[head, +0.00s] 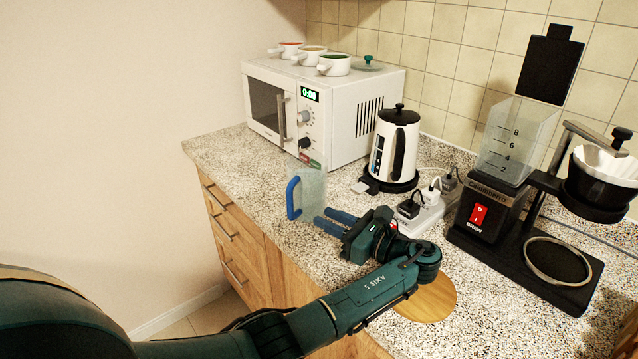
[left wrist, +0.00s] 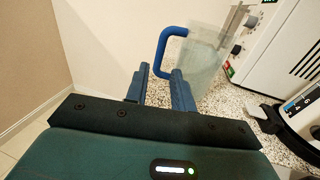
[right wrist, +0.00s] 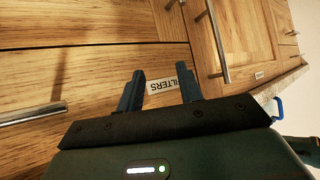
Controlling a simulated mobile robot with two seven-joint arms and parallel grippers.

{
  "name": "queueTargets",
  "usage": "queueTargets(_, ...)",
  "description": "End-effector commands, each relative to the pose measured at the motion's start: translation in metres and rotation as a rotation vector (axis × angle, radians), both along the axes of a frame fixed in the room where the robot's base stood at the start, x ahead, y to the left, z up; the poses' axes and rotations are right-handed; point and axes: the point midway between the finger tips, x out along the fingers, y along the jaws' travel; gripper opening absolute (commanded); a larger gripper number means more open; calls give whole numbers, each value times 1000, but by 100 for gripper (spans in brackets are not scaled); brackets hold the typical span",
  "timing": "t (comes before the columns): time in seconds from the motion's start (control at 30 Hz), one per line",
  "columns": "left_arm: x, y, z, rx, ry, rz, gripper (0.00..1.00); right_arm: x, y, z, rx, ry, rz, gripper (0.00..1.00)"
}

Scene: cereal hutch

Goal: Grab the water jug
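The water jug is a clear pitcher (head: 311,188) with a blue handle (head: 292,198), upright on the counter's front edge in the head view. In the left wrist view the jug (left wrist: 203,55) and its handle (left wrist: 162,48) are just beyond my fingertips. My left gripper (head: 328,219) is open and empty, its fingers pointing at the jug's handle side; they also show in the left wrist view (left wrist: 160,72). Whether they touch the handle I cannot tell. My right gripper (right wrist: 161,72) is open and empty, facing the wooden cabinet fronts; it is outside the head view.
A white microwave (head: 345,115) with several small pots on top stands behind the jug. A kettle (head: 395,148), a power strip (head: 425,212) and a coffee maker (head: 490,205) stand to the right. A round wooden board (head: 437,300) lies below my left arm. Drawer handles (right wrist: 35,114) stick out near my right gripper.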

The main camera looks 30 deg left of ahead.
Motion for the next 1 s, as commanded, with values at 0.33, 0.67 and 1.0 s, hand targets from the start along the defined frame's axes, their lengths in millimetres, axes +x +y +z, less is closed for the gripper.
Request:
queueTargets(0.33,8,50,3,4,2,2,25,-1,-4,7,-12,7,1,36)
queueTargets(0.67,13,81,1,2,2,0,25,-10,-7,-2,-16,43,-8,36)
queueTargets(1.0,19,124,4,3,3,1,25,-7,-6,9,-19,40,-8,36)
